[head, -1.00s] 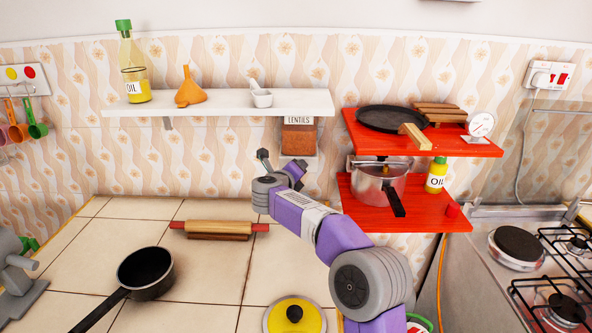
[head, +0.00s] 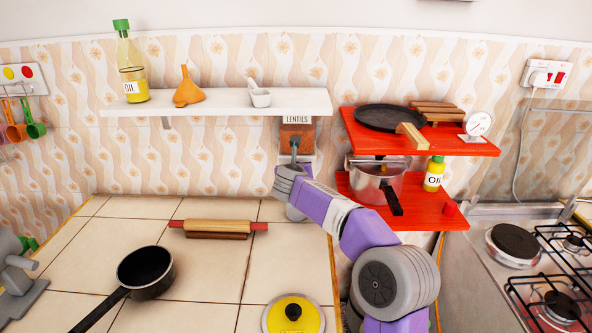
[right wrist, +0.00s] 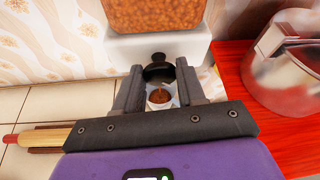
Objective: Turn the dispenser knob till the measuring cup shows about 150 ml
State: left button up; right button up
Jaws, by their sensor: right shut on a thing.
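The lentil dispenser (head: 297,121) is mounted on the wall under the white shelf, with brown lentils in its clear box. In the right wrist view its box (right wrist: 155,14) and white base (right wrist: 120,46) show above my gripper. My right gripper (right wrist: 159,76) is shut on the black dispenser knob (right wrist: 157,57) below that base; it also shows in the head view (head: 294,156). The white measuring cup (right wrist: 158,105) is below the knob, between the fingers, with brown lentils inside. Its markings cannot be read. The head view hides the cup behind my arm.
A red two-tier shelf (head: 372,144) with a pressure cooker (head: 374,184) is close on the right of my arm. The white shelf (head: 215,104) is above. A rolling pin (head: 217,226) and a black pan (head: 146,271) lie on the tiled counter.

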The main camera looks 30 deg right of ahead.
dwell(0.3)
jog(key=o, duration=1.1)
jog(key=shift+c, duration=0.2)
jog(key=v, duration=0.7)
jog(key=shift+s, duration=0.25)
jog(key=shift+a+r, duration=0.1)
jog(key=shift+a, duration=0.05)
